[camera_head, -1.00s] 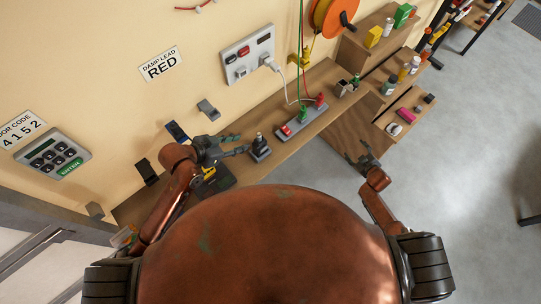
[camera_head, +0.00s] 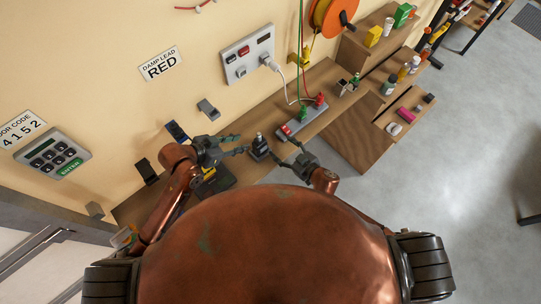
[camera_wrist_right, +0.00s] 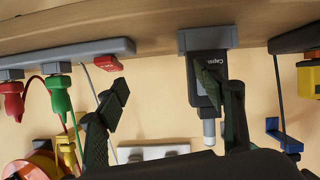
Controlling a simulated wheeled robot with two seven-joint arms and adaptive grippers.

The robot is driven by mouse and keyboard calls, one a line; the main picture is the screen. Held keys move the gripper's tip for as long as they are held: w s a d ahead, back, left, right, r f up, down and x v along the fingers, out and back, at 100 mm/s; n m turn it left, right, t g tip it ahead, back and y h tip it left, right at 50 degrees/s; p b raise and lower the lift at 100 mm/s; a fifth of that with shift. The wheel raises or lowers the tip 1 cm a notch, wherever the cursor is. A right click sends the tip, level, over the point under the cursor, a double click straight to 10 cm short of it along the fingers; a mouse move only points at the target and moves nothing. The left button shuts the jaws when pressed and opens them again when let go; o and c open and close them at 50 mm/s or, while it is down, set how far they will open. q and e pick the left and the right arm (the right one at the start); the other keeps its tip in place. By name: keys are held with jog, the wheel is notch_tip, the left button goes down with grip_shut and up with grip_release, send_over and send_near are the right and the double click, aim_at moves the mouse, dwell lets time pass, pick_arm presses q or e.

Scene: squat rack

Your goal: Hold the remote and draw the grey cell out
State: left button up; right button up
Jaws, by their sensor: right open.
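A dark upright device, which I take to be the remote (camera_head: 259,150), stands in a grey base on the wooden shelf. A light grey cell (camera_head: 259,136) sticks out of its top. In the right wrist view, upside down, the dark body (camera_wrist_right: 208,85) carries partly readable lettering, and the cell (camera_wrist_right: 209,132) protrudes from it. My left gripper (camera_head: 238,145) is open just left of the device, its fingers apart. My right gripper (camera_head: 285,150) is open and empty to its right. In the wrist view one finger of the right gripper (camera_wrist_right: 162,85) partly covers the device.
A grey power strip (camera_head: 303,123) with red and green plugs lies just beyond the device, close to my right gripper. A wall socket panel (camera_head: 248,55) with a white plug is behind. A yellow item (camera_head: 209,174) sits beneath my left wrist.

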aim_at(260, 147)
jog(key=shift+m+y, duration=0.4)
jog(key=shift+m, duration=0.3)
jog(key=s+a, duration=0.1)
jog(key=s+a+r, duration=0.1)
jog(key=a, duration=0.1)
jog(key=s+a+r, duration=0.1)
jog(key=a, duration=0.1)
jog(key=shift+s, duration=0.4)
jog(key=shift+a, duration=0.25)
jog(key=x, duration=0.7)
jog(key=shift+w+a+f, duration=0.1)
jog(key=shift+f, duration=0.15)
grip_shut()
dwell(0.3)
dwell(1.2)
